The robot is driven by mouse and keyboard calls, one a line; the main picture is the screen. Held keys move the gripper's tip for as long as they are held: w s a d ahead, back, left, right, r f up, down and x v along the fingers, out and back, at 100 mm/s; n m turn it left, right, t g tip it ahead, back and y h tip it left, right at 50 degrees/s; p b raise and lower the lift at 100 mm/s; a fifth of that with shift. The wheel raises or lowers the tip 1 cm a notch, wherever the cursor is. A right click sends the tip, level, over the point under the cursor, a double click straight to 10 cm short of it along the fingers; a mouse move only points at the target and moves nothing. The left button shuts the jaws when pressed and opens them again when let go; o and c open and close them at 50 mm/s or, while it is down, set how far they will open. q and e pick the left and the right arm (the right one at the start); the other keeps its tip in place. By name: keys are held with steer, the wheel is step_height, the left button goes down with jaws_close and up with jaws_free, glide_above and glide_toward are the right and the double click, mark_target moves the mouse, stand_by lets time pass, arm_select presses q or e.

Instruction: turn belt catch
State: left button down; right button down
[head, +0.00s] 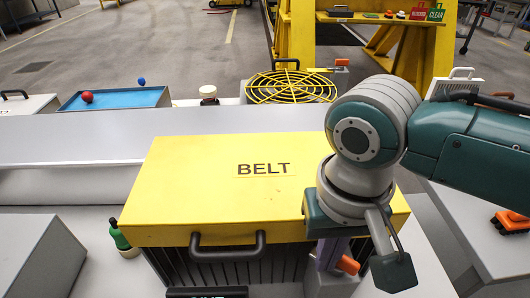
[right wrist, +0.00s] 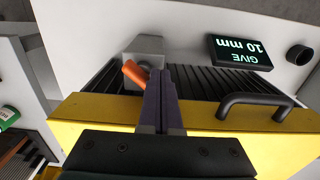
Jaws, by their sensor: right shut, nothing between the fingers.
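The belt catch is an orange lever (head: 347,265) on a grey block (head: 332,286) at the front right of the yellow BELT cover (head: 200,185). In the right wrist view the lever (right wrist: 134,73) sits tilted on the block (right wrist: 146,48). My right gripper (head: 330,252) points down in front of the cover, its purple fingers shut and empty. In the right wrist view the fingertips (right wrist: 160,76) are just right of the lever; I cannot tell whether they touch it. My left gripper is out of view.
A black handle (head: 228,248) sticks out from the cover's front, also seen in the right wrist view (right wrist: 255,105). A dark display (right wrist: 241,50) reads "GIVE 10 mm". Grey boxes flank both sides.

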steer(key=shift+w, duration=0.2)
steer(key=shift+w+b, duration=0.45)
steer(key=shift+w+d, duration=0.2)
steer(key=shift+w, duration=0.05)
steer(key=shift+a, duration=0.1)
step_height(320, 180, up, 8)
steer(key=a+p, duration=0.1)
steer(key=p, duration=0.8)
steer(key=shift+s+a, duration=0.2)
steer(key=shift+a, duration=0.2)
